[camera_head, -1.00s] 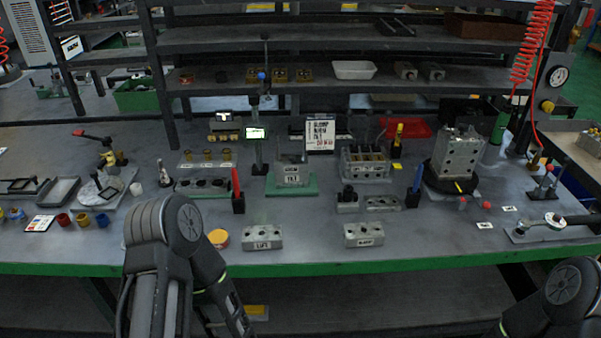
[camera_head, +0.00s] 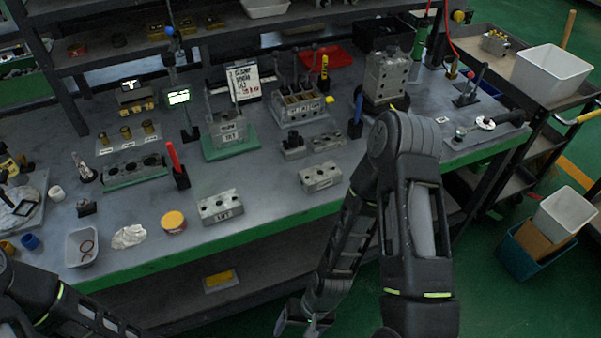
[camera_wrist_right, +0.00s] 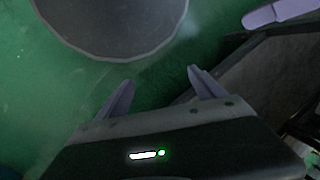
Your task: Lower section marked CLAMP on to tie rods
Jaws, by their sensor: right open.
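A grey valve block (camera_head: 320,176) lies near the bench's front edge, right of centre; its small front label looks like CLAMP but is hard to read. A similar block (camera_head: 220,206), with a label like LIFT, lies to its left. Thin upright tie rods rise around a block (camera_head: 228,130) on a green base (camera_head: 230,147) farther back. My right gripper (camera_head: 292,318) hangs below and in front of the bench edge. The right wrist view shows its two fingers (camera_wrist_right: 160,95) apart with nothing between them. My left arm shows at lower left; its gripper is out of view.
A printed sign (camera_head: 243,81) stands behind the green base. A yellow-lidded tub (camera_head: 173,221) is near the front edge. Bench space between the two front blocks is clear.

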